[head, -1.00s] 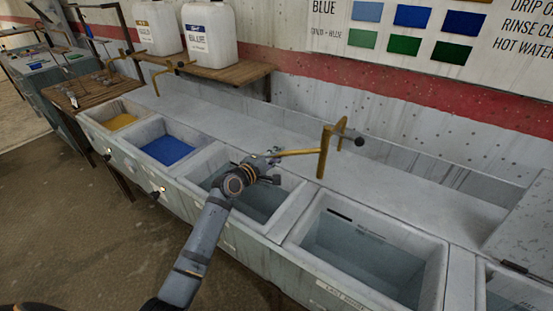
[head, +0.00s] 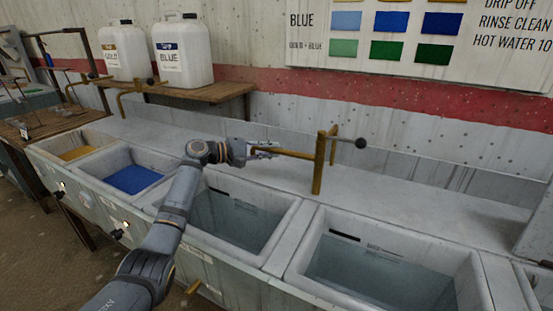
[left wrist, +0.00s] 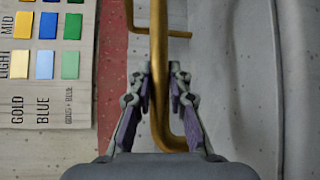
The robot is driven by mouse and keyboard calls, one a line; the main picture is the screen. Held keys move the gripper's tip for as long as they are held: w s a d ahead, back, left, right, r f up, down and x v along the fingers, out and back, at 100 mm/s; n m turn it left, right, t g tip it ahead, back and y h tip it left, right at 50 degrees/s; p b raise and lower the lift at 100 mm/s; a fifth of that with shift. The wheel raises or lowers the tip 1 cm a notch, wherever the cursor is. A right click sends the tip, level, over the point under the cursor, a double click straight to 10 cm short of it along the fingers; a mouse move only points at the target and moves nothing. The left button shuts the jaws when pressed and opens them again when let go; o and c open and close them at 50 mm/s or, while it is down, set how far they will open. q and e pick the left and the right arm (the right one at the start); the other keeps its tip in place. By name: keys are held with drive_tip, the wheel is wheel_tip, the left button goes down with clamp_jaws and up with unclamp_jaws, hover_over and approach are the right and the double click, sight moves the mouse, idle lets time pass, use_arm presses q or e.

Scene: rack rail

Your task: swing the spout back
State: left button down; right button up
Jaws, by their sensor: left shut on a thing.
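The brass spout (head: 298,155) runs leftward from its upright brass pipe (head: 318,175), which stands on the grey ledge behind the basins. My left gripper (head: 268,150) reaches in from the left and is shut on the spout near its free end. In the left wrist view, the brass tube (left wrist: 158,60) passes between the two fingers (left wrist: 158,90) and bends to the right at the bottom. The fingers partly cover the gripped stretch. A dark-knobbed lever (head: 360,143) sits on the right of the pipe. My right gripper is not in view.
Open basins (head: 240,205) line the front, one with blue liquid (head: 134,179). White jugs (head: 182,52) stand on a wooden shelf (head: 222,89) at back left, near another brass tap (head: 125,95). The ledge (head: 420,205) right of the pipe is clear.

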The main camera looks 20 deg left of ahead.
use_arm(q)
drive_tip(key=shift+w+g, duration=0.3)
drive_tip(key=c, duration=1.3)
unclamp_jaws()
drive_tip(key=shift+d, duration=0.1)
drive_tip(key=shift+o, duration=0.2)
drive_tip(key=v, duration=1.2)
drive_tip(key=shift+f, duration=0.2)
